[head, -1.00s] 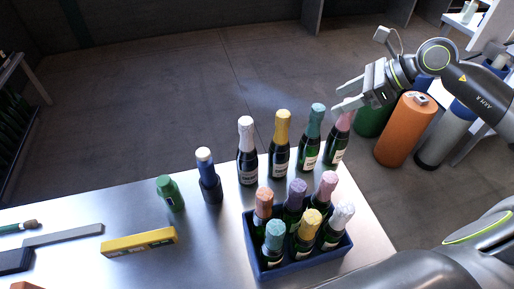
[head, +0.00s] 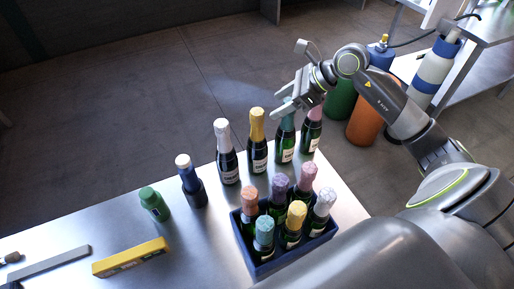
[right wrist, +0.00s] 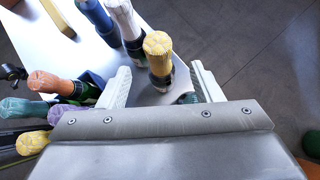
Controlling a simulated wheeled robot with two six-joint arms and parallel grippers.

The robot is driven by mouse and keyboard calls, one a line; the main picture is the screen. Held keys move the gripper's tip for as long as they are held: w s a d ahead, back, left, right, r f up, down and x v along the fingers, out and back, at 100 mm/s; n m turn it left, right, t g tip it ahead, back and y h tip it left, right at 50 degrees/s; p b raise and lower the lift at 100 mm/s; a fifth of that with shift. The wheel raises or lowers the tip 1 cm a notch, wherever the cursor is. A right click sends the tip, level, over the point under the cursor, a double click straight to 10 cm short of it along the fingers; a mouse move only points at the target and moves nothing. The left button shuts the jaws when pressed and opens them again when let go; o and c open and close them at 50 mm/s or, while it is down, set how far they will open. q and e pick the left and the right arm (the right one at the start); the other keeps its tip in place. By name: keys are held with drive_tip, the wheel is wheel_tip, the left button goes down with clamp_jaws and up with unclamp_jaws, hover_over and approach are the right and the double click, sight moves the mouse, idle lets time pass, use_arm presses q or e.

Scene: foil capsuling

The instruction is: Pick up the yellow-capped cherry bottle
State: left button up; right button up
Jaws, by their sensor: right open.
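A dark bottle with a yellow foil cap (head: 257,138) stands upright in the back row on the table, between a white-capped bottle (head: 226,152) and a teal-capped bottle (head: 285,138). Another yellow-capped bottle (head: 294,222) is in the blue crate. I cannot read the labels well enough to tell which is cherry. My right gripper (head: 281,109) is open, near the tops of the teal- and pink-capped bottles. In the right wrist view, the row's yellow-capped bottle (right wrist: 159,58) appears between the spread fingers, beyond their tips. My left gripper is out of view.
The blue crate (head: 264,270) holds several foil-capped bottles in front of the row. A pink-capped bottle (head: 312,130) stands at the row's right end.

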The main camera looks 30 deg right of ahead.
sight(263, 112)
drive_tip(key=p+x, duration=0.2)
drive_tip(key=x, duration=0.3)
drive_tip(key=shift+w+a+f+p, duration=0.15)
drive_tip(key=shift+w+a+p, duration=0.1)
drive_tip(key=shift+a+p, duration=0.1)
drive_tip(key=p+x, duration=0.2)
drive_tip(key=x, duration=0.1)
drive_tip(key=shift+w+a+f, duration=0.1)
drive_tip(key=shift+w+a, duration=0.05)
drive_tip(key=shift+a, duration=0.2)
drive_tip(key=shift+w+a+f, duration=0.1)
drive_tip(key=shift+w+f, duration=0.05)
drive_tip(key=shift+f, duration=0.2)
clamp_jaws()
drive_tip(key=shift+r, duration=0.15)
idle(0.7)
